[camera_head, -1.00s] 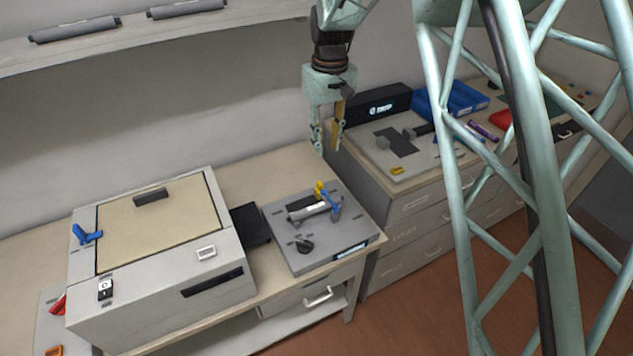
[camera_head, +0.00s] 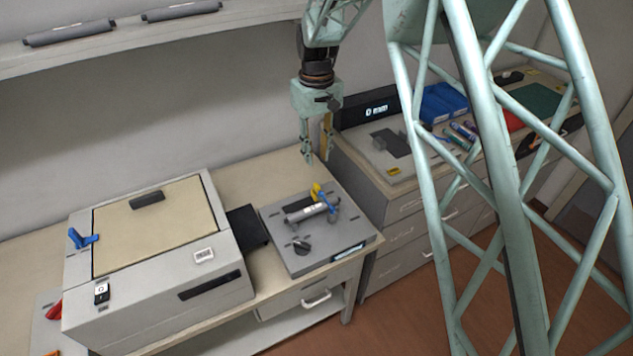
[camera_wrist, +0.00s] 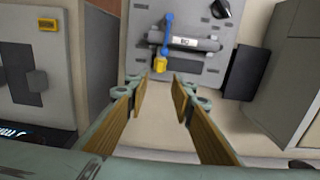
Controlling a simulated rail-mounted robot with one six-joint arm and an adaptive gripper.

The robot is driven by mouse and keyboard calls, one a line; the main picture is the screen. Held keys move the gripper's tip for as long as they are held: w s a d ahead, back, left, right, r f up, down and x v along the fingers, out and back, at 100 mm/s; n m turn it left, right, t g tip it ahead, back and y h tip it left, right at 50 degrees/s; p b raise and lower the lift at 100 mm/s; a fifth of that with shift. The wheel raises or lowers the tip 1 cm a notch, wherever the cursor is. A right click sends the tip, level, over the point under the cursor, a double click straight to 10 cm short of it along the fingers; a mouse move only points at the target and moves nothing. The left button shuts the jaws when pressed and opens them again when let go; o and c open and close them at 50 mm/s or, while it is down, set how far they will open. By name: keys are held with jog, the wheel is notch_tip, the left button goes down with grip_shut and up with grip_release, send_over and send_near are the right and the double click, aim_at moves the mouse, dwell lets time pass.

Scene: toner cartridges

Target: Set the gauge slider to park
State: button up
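My gripper (camera_head: 316,155) is open and empty, pointing down above the far right part of the bench. In the wrist view (camera_wrist: 161,83) its fingers are well apart with nothing between them. Beyond the tips is a grey plate unit (camera_head: 290,258) with a grey cylinder (camera_head: 306,213), a blue lever (camera_head: 331,202), a yellow tab (camera_head: 316,189) and a black knob (camera_head: 301,246). The yellow tab (camera_wrist: 160,64) also shows in the wrist view. I cannot tell which part is the gauge slider or read a park mark.
A large grey machine (camera_head: 150,305) with a beige lid stands left of the plate unit. A higher cabinet (camera_head: 395,213) on the right carries a grey panel (camera_head: 372,163), a black display box (camera_head: 369,107), blue bins (camera_head: 444,102) and markers. A shelf (camera_head: 120,44) hangs above.

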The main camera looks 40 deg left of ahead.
aim_at(316, 185)
notch_tip(316, 185, down, 12)
jog(key=shift+r, duration=0.1)
dwell(0.5)
grip_shut()
dwell(0.3)
